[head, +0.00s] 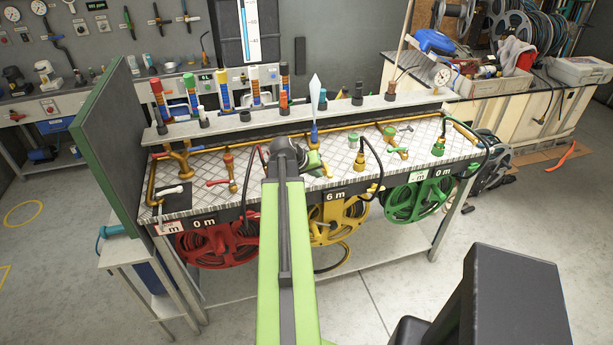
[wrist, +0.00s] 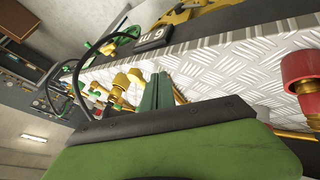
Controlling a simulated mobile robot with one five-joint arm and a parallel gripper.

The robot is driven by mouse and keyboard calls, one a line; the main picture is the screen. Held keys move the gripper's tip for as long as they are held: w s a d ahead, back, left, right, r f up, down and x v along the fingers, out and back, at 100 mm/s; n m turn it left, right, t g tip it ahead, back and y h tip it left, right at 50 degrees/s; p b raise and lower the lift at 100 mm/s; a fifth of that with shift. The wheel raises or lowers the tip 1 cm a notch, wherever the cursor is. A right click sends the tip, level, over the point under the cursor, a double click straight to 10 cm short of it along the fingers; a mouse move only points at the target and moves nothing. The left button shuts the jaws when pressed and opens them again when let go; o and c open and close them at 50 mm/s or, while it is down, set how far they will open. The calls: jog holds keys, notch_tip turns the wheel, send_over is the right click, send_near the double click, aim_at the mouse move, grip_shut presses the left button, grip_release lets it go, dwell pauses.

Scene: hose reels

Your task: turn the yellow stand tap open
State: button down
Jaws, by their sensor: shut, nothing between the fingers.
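Contact with the tap cannot be told.
A red-lever tap (head: 229,170) stands left and a green-lever tap (head: 390,140) right. A black hose (head: 379,160) arches right of my gripper. Red (head: 217,246), yellow (head: 338,222) and green (head: 417,199) reels hang below. A shelf (head: 230,125) with several coloured fittings runs behind.

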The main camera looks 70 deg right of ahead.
aim_at(328, 169)
jog(key=shift+s+d+r, duration=0.15)
jog(key=shift+s+d, duration=0.15)
jog(key=shift+s, duration=0.2)
jog(key=shift+s+d+r, duration=0.1)
jog(key=shift+s+d, duration=0.2)
jog(key=shift+s, duration=0.6)
